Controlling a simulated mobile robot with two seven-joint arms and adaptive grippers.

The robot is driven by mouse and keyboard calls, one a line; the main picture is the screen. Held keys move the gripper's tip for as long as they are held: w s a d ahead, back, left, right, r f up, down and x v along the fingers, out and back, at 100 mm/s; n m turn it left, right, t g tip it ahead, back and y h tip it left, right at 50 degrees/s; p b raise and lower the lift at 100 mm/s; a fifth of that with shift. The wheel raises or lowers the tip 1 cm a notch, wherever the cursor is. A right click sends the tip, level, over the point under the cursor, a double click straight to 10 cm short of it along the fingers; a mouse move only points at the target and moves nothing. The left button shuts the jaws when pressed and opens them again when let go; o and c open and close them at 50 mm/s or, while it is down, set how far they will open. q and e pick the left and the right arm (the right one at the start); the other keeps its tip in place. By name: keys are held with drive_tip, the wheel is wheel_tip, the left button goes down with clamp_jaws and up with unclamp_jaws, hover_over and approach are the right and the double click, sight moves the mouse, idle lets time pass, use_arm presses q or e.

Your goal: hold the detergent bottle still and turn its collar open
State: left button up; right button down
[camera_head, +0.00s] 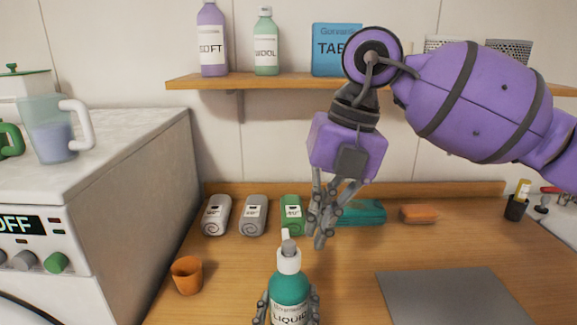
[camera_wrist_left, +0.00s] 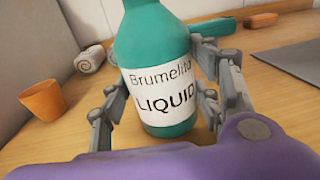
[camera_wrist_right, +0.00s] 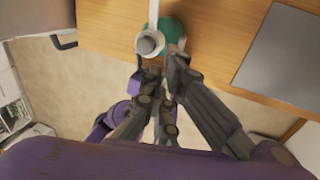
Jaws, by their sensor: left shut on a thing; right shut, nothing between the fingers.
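The teal detergent bottle (camera_head: 290,289) stands upright on the wooden counter, with a white collar (camera_head: 288,262) and a grey-and-white top. Its label reads LIQUID in the left wrist view (camera_wrist_left: 155,85). My left gripper (camera_head: 288,309) is shut around the bottle's body, one finger on each side. My right gripper (camera_head: 320,240) is shut and empty, pointing down above and behind the bottle in the head view. In the right wrist view, the white collar (camera_wrist_right: 151,47) lies just beyond my right fingertips (camera_wrist_right: 160,75). I cannot tell whether they touch it.
An orange cup (camera_head: 187,275) stands left of the bottle. Rolled towels (camera_head: 253,215), a green pack (camera_head: 291,214), a teal case (camera_head: 362,212) and an orange block (camera_head: 419,214) line the back. A grey mat (camera_head: 450,297) lies right. A washing machine (camera_head: 120,190) stands left.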

drive_tip(key=shift+d+x, duration=0.25)
drive_tip(key=shift+x, duration=0.7)
drive_tip(key=shift+d+x, duration=0.2)
drive_tip(key=shift+x, duration=0.75)
drive_tip(key=shift+d+x, duration=0.25)
drive_tip(key=shift+x, duration=0.65)
drive_tip(key=shift+w+a+f, duration=0.2)
drive_tip(key=shift+w+a, duration=0.05)
drive_tip(key=shift+a, duration=0.3)
drive_tip(key=shift+w+d+f, duration=0.1)
drive_tip(key=shift+w, duration=0.45)
drive_tip(key=shift+w+f, duration=0.15)
drive_tip(key=shift+w, duration=0.35)
drive_tip(key=a+v, duration=0.1)
drive_tip(key=v, duration=0.5)
drive_tip(key=shift+w+r, duration=0.2)
drive_tip(key=shift+r, duration=0.15)
